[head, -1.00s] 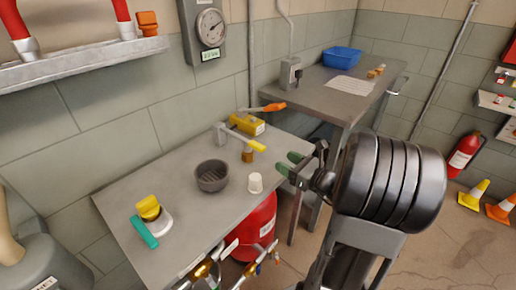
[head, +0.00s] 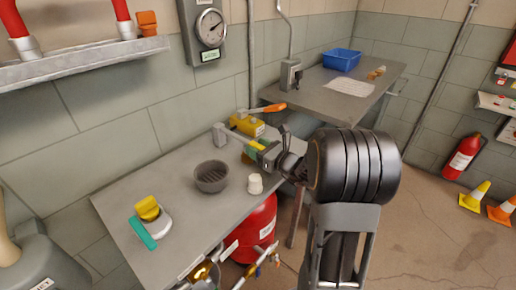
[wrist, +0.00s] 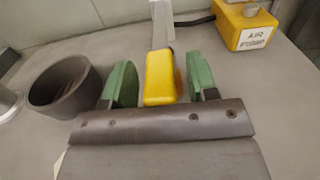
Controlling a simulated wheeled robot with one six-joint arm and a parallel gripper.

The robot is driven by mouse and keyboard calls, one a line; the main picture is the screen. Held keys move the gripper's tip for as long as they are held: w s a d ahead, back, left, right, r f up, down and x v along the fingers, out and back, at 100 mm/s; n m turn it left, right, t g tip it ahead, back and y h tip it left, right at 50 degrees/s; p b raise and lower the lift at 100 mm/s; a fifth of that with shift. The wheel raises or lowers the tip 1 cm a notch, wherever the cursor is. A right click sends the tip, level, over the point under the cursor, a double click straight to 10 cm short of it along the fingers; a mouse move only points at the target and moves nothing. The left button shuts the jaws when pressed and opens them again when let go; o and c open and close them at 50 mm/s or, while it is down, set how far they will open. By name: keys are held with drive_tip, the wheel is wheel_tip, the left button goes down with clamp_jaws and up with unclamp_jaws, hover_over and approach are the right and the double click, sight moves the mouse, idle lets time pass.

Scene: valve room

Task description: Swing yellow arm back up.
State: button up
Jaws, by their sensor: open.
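The yellow arm (head: 257,143) is a lever with a yellow grip on a grey bar. It lies low and about level over the bench from a grey mount (head: 219,134) near the wall. My gripper (head: 260,150) is at the yellow end, which it partly hides in the head view. In the wrist view the yellow grip (wrist: 159,76) stands between the green pads of my open gripper (wrist: 160,84). A gap shows on both sides, wider on the right.
A dark bowl (head: 211,177) stands close left of my gripper, also in the wrist view (wrist: 65,88). A white cup (head: 255,184) is in front. Behind is a yellow box (head: 247,125), labelled as an air pump, near an orange-handled lever (head: 262,109).

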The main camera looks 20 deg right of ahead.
clamp_jaws()
idle(0.4)
